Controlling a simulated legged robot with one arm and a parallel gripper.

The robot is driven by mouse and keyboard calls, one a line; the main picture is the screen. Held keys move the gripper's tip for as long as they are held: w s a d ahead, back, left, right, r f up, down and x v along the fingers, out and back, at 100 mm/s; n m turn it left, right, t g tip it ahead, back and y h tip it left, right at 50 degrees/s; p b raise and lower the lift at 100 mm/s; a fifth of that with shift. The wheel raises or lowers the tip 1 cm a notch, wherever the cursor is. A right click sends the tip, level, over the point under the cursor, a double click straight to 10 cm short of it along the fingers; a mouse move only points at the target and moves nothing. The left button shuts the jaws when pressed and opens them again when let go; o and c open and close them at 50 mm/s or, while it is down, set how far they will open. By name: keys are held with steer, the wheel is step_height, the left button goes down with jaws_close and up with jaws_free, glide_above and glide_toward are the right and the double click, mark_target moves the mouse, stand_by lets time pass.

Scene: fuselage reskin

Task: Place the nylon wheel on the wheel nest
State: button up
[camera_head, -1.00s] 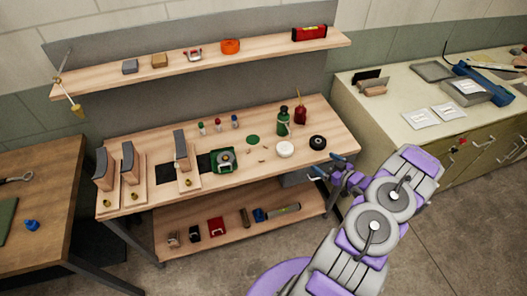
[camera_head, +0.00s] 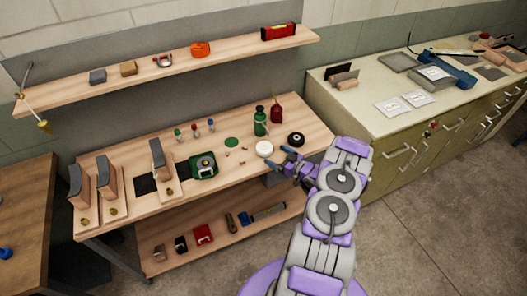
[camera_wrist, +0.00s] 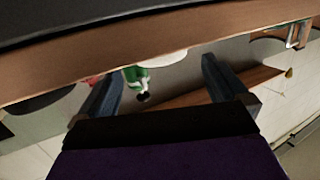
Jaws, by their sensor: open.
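A white round disc, which looks like the nylon wheel (camera_head: 264,149), lies flat near the front right of the workbench top. A black wheel (camera_head: 296,139) lies to its right. A flat green disc (camera_head: 232,141) lies further left; I cannot tell whether it is the wheel nest. My gripper (camera_head: 279,157) is open and empty, at the bench's front right edge, just right of and in front of the white disc. In the wrist view, both fingers of my gripper (camera_wrist: 160,68) are spread.
A green bottle (camera_head: 260,122) and a red can (camera_head: 276,108) stand behind the wheels. Three upright grey blocks and a green device (camera_head: 203,166) occupy the left half. A shelf (camera_head: 170,66) hangs above. A cabinet (camera_head: 390,125) stands right of the bench.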

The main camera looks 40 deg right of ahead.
mark_target(271, 152)
steer(key=shift+w+d+f, duration=0.15)
steer(key=shift+w, duration=0.3)
steer(key=b+x, duration=0.1)
steer(key=x, duration=0.3)
steer(key=shift+w+f, duration=0.15)
steer(key=shift+w+a, duration=0.25)
steer(key=shift+a, duration=0.15)
steer(key=shift+d, duration=0.25)
steer(key=c, duration=0.5)
steer(key=shift+a, duration=0.1)
steer(key=c, duration=0.6)
